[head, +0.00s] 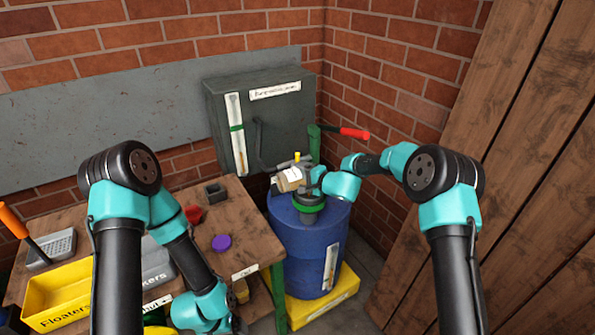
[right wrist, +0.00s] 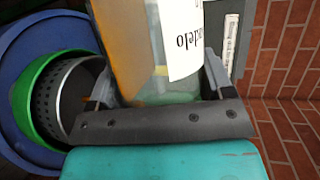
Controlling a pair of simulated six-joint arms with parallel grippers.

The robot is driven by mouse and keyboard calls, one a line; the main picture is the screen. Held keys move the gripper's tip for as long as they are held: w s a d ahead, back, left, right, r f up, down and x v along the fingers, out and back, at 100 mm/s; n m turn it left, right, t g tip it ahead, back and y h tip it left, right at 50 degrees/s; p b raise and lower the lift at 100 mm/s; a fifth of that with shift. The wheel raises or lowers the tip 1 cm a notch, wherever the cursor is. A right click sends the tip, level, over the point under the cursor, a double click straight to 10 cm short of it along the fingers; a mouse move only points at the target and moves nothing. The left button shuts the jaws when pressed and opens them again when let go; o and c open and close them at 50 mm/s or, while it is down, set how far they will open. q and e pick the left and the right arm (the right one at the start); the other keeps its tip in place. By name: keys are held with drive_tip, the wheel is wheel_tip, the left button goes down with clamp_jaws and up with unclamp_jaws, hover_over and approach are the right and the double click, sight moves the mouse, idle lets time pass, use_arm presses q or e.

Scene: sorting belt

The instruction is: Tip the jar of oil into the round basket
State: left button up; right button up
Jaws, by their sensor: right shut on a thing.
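The jar of oil (head: 290,179) has a white label and sits between the fingers of my right gripper (head: 311,181), above the blue drum. In the right wrist view the jar (right wrist: 137,50) shows amber and clear parts, with printed letters on its label; the right gripper (right wrist: 160,92) is shut on it. The jar looks tilted; its mouth is not clear. The round basket (head: 310,207) has a green rim and sits on the drum just below the jar. Its perforated grey inside (right wrist: 72,100) shows beside the jar. My left arm reaches down at lower left; its fingers do not show.
The blue drum (head: 303,250) stands on a yellow base (head: 335,295) by the brick corner. A wooden table (head: 250,235) at left holds a purple disc (head: 221,242), a red item and a yellow bin (head: 55,295). A grey cabinet (head: 265,110) stands behind. Wooden planks lean at right.

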drive_tip(key=shift+d+f+m+y, duration=0.1)
drive_tip(key=shift+f+m+y, duration=0.3)
drive_tip(key=shift+m+y, duration=0.15)
drive_tip(key=m, duration=0.1)
drive_tip(key=r+m+y, duration=0.1)
drive_tip(key=m, duration=0.1)
drive_tip(key=shift+t, duration=0.3)
idle(2.4)
drive_tip(key=shift+f+n, duration=0.1)
drive_tip(key=shift+n, duration=0.55)
drive_tip(key=shift+f+n+h, duration=0.25)
drive_tip(key=shift+n+h, duration=0.4)
drive_tip(key=shift+n, duration=0.25)
